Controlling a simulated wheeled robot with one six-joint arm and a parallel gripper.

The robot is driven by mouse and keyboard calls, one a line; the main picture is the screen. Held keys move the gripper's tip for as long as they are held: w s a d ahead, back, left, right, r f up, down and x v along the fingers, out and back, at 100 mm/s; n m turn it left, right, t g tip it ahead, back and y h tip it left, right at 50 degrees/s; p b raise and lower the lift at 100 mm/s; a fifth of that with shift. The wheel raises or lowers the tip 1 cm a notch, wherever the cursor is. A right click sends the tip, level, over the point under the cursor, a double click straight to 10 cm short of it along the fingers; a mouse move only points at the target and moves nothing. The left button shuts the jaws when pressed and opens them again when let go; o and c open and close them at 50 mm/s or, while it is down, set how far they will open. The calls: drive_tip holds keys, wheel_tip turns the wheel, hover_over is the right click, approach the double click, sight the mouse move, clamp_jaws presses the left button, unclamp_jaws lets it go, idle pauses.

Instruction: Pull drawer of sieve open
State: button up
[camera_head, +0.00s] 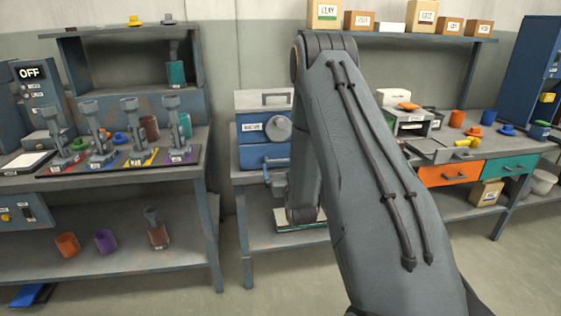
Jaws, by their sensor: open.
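No label that I can read says sieve. A blue and grey unit (250,130) stands on the middle bench, with a small label and a round grey knob (278,127) on its front. A blue front section (255,155) lies below the knob and looks shut. My gripper (277,183) shows only in part at the lower front of this unit, left of my forearm. It is open. I cannot tell whether it touches the unit. My arm hides the right side of the unit.
A grey device (412,122) with a flat tray stands right of my arm. An orange drawer (450,173) and a teal drawer (508,168) are shut beneath that bench. The left bench (200,163) holds several grey tools. Boxes line the upper shelf (455,38). Floor shows in front.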

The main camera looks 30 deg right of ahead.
sight(281, 160)
drive_tip(key=x, duration=0.7)
drive_tip(key=shift+p, duration=0.35)
drive_tip(key=shift+c, duration=0.3)
